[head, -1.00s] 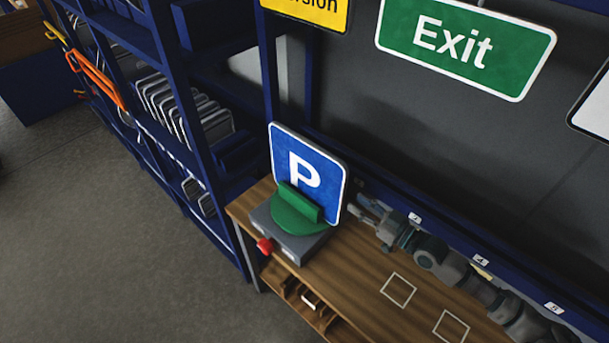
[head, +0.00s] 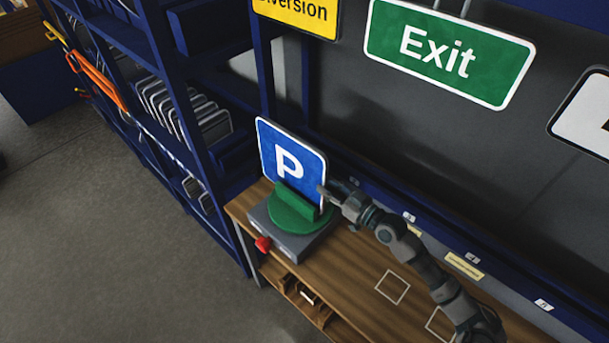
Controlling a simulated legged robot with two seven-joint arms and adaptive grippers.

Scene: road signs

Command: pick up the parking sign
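The blue parking sign (head: 281,163) with a white P and white border stands upright, slightly tilted in the picture. Its lower edge is behind a green upright block on a round green holder (head: 285,214). The holder sits on a grey base (head: 290,243) at the left end of a wooden bench. My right gripper (head: 332,193) comes in from the lower right and is at the sign's lower right edge. Its fingertips overlap that edge, and I cannot tell whether they grip it. My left gripper is out of view.
The wooden bench top (head: 350,275) has white square outlines and free room. A red knob (head: 262,244) sticks out from the base. An Exit sign (head: 450,50) and a yellow sign (head: 300,14) hang on the dark board behind. Blue shelving (head: 190,120) stands at left.

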